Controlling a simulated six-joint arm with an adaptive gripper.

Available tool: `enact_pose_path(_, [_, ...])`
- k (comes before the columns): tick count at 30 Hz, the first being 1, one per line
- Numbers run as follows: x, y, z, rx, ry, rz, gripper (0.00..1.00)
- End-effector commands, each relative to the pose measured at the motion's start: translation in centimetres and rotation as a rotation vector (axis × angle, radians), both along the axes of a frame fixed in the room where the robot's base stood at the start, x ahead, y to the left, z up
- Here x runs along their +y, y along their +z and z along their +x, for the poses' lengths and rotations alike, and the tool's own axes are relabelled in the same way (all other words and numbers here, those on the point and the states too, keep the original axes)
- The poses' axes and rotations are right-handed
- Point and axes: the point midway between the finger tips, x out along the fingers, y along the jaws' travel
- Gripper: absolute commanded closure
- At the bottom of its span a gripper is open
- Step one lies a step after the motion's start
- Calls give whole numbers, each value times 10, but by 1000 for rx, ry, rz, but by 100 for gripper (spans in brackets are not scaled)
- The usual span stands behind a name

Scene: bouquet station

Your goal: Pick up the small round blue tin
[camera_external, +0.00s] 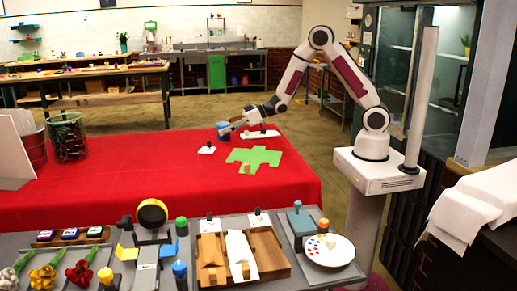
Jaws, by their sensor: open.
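My gripper (231,130) is low over the far part of the red-covered table, angled down to the left. It is open. A small blue object (222,126) shows right at its fingertips; it looks like the round blue tin, but it is too small to tell its exact shape. I cannot tell whether the fingers touch it or are only beside it.
A wire basket (67,138) stands at the left. The red cloth's middle is clear.

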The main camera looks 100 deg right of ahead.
Motion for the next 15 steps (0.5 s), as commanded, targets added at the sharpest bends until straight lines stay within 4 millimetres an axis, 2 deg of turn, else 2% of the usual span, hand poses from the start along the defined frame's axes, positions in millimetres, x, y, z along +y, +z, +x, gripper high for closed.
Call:
enact_pose_path(8, [0, 0, 0, 0, 0, 0, 37])
enact_pose_path(13, [0, 0, 0, 0, 0, 0, 79])
enact_pose_path(15, [0, 0, 0, 0, 0, 0, 82])
